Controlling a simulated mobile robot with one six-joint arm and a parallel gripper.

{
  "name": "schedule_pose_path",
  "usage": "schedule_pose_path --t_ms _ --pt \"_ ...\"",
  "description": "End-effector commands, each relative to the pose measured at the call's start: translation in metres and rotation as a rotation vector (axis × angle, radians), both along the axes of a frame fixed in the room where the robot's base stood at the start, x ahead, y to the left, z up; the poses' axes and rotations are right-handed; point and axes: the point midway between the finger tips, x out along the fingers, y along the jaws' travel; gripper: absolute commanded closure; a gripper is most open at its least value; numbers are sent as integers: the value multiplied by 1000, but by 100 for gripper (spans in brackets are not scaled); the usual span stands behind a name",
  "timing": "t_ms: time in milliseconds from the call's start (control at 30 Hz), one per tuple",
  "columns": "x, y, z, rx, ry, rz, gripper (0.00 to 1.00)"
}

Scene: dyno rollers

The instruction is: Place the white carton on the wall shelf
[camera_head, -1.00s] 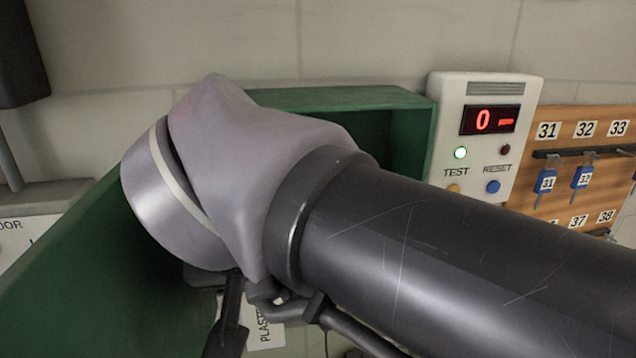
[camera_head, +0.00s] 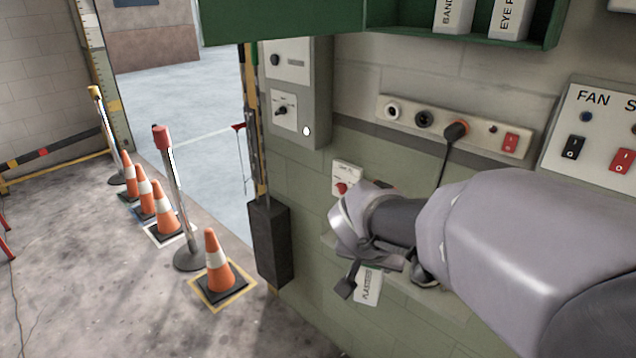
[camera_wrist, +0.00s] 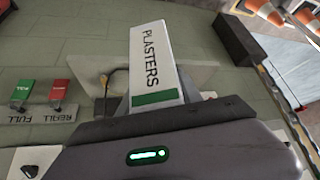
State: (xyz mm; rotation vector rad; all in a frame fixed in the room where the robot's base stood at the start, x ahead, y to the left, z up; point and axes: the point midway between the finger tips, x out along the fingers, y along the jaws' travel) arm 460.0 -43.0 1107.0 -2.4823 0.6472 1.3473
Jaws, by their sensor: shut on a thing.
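The white carton marked PLASTERS (camera_head: 367,287) hangs below my gripper (camera_head: 375,268) in the head view, tilted and partly hidden by it. In the wrist view the carton (camera_wrist: 155,62) reaches outward from my gripper (camera_wrist: 155,104), its green end band close to the jaws. My gripper is shut on it. A green open-fronted wall shelf (camera_head: 385,17) is at the top of the head view, with white cartons marked BAND and EYE P standing in it. My gripper is well below this shelf. A pale ledge (camera_head: 440,302) shows on the wall behind my gripper.
A socket strip (camera_head: 455,127) with a plugged cable and a FAN switch panel (camera_head: 595,130) are on the wall. A grey box (camera_head: 300,75) is left of them. Traffic cones (camera_head: 216,258) and posts stand on the floor at left.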

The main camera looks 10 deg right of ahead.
Motion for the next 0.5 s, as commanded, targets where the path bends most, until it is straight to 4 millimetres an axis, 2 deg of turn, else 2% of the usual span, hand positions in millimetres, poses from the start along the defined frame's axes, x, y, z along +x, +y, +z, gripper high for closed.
schedule_pose_path --t_ms 67,167,400,500 --pt "5 -7 -7 0 1 -8 100" --pt "22 -26 -8 1 2 -12 100" --pt "84 -84 -15 1 -1 -11 100" --pt "103 -102 -18 -1 0 -8 100"
